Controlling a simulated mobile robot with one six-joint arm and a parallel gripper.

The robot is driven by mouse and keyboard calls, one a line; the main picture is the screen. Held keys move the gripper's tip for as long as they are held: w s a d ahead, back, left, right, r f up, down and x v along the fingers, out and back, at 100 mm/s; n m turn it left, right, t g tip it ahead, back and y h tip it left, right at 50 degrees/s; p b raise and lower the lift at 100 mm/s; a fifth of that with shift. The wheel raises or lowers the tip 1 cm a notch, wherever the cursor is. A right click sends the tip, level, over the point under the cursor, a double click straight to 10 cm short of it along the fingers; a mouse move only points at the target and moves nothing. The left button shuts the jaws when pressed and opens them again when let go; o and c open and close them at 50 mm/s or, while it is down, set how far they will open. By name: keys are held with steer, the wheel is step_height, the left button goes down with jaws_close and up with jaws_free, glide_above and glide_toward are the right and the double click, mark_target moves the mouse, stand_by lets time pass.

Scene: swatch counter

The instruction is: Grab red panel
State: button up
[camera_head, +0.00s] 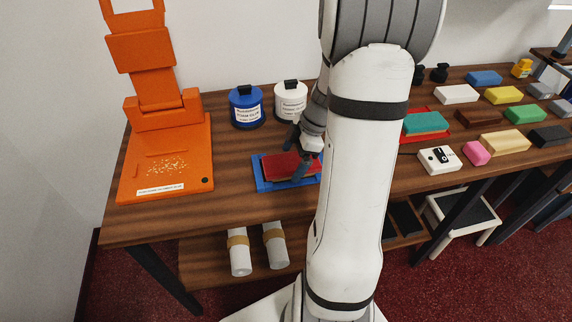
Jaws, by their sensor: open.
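A red panel (281,167) lies on a blue tray (259,179) on the wooden counter, left of my white arm. My gripper (301,160) is at the panel's right part, pointing down, with its dark fingers open. One finger shows in front of the panel. The panel's right end is partly hidden by the gripper and arm. I cannot tell whether the fingers touch the panel.
An orange stand (165,165) fills the counter's left end. A blue jar (246,107) and a white jar (290,101) stand behind the tray. A teal block (426,123) and several coloured blocks lie to the right. The counter left of the tray is clear.

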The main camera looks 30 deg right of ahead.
steer(key=shift+f, duration=0.15)
steer(key=c, duration=1.1)
steer(key=shift+c, duration=0.2)
